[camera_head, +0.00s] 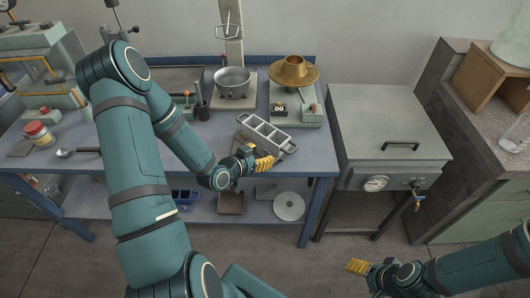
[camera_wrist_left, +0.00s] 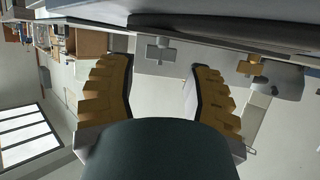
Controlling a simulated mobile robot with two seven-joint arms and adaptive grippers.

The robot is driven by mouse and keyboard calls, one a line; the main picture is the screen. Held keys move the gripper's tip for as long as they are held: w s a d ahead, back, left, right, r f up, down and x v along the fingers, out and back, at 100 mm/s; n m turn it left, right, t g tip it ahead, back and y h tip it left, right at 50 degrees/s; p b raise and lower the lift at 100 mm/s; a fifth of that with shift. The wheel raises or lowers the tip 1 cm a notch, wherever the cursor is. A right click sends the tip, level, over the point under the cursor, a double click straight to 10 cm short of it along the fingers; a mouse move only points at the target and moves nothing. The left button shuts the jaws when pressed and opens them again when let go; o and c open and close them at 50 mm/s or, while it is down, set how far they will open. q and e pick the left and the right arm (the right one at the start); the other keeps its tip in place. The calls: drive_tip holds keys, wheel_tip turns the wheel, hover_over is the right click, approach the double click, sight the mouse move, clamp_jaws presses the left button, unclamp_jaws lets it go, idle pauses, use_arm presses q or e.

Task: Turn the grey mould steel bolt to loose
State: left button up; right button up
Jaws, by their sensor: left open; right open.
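The grey mould (camera_head: 268,133), a block with several open compartments, lies at an angle on the front right of the blue bench. My left gripper (camera_head: 262,160) is at its front side, with its yellow fingers apart. In the left wrist view the open left gripper (camera_wrist_left: 158,75) has a grey T-shaped piece (camera_wrist_left: 160,50), which looks like the steel bolt, beyond and between its fingers. A brass-coloured piece (camera_wrist_left: 250,67) shows further right. I cannot tell whether the fingers touch anything. My right gripper (camera_head: 357,267) is open and empty, low at the front right, away from the mould.
A steel pot (camera_head: 233,82) and a scale (camera_head: 297,108) bearing a brass-coloured vessel (camera_head: 294,70) stand behind the mould. A grey oven (camera_head: 385,125) is to the right. A gap separates bench and oven.

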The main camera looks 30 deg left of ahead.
use_arm(q)
drive_tip(key=v, duration=0.9)
drive_tip(key=shift+d, duration=0.1)
drive_tip(key=d+f+n+g+h, duration=0.15)
drive_tip(key=d+f+g, duration=0.45)
drive_tip(key=d, duration=0.6)
drive_tip(key=s+d+f+n+g, duration=0.1)
drive_tip(key=s+d+f+g, duration=0.2)
drive_tip(key=d, duration=0.2)
drive_tip(key=s+d+f+n+g, duration=0.1)
drive_tip(key=s+d+f+g, duration=0.1)
drive_tip(key=d, duration=0.4)
drive_tip(key=shift+s+d+f+g, duration=0.25)
drive_tip(key=shift+s+f+g, duration=0.25)
drive_tip(key=shift+s, duration=0.4)
drive_tip(key=shift+f, duration=0.1)
